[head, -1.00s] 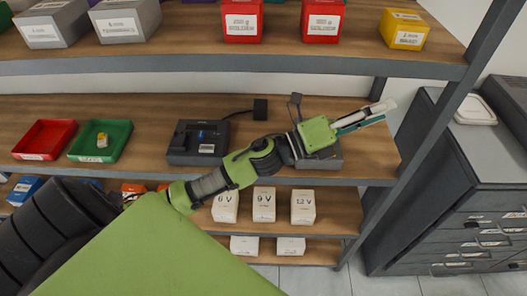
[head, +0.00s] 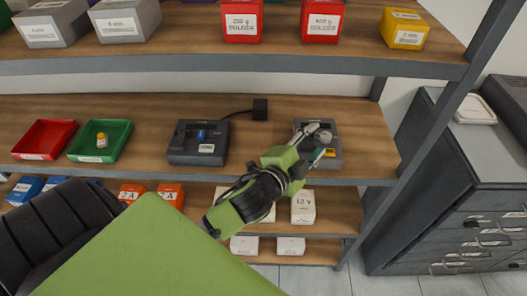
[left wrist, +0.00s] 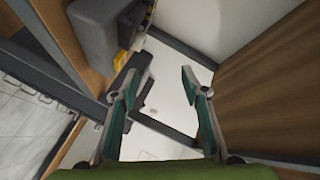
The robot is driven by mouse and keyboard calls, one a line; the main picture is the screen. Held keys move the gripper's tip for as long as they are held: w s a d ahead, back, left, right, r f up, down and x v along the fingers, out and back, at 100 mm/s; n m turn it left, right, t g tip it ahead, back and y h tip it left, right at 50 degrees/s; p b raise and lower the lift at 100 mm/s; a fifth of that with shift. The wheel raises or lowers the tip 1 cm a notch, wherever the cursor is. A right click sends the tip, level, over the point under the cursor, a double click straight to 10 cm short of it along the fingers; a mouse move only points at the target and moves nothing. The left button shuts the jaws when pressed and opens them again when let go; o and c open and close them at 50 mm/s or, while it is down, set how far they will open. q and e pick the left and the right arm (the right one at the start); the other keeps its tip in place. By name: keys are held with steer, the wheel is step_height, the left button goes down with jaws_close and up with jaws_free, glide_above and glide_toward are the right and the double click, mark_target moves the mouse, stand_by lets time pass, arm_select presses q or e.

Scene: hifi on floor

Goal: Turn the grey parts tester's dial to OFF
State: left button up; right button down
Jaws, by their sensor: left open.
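The grey device (head: 331,161), which I take to be the parts tester, sits at the right end of the middle shelf in the head view. My left gripper (head: 320,135) is in front of it and covers most of its top, so I cannot make out its dial or the dial's setting. In the left wrist view my left gripper (left wrist: 160,85) is open, with nothing between its fingers. I cannot tell whether it touches the device. My right gripper is in neither view.
A dark device (head: 185,155) with a blue knob stands left of it, with a cable to a black block (head: 260,109). A red tray (head: 45,138) and a green tray (head: 118,141) are further left. The upper shelf edge (head: 230,64) lies above; white boxes (head: 303,206) stand below.

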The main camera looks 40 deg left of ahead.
arm_select(q)
steer(key=s+f+n+g+b, duration=0.1)
steer(key=s+f+n+g, duration=0.7)
steer(key=s+f, duration=1.2)
step_height(320, 180, down, 2)
steer(key=g, duration=0.2)
steer(key=shift+s+a+f+n+g, duration=0.25)
steer(key=shift+s+n+g, duration=0.05)
steer(key=shift+s+n, duration=0.1)
steer(key=s+f+g, duration=0.1)
steer(key=s+f, duration=0.2)
steer(key=f, duration=0.9)
steer(key=s+f+g, duration=0.1)
steer(key=s+f, duration=0.2)
steer(key=f, duration=0.9)
steer(key=s+a+f+g+b, duration=0.1)
steer(key=s+a+f+g, duration=0.1)
steer(key=s+f, duration=1.3)
steer(key=s, duration=0.4)
steer(key=shift+s+f+n, duration=0.15)
steer(key=shift+f+n, duration=0.2)
steer(key=shift+n, duration=0.05)
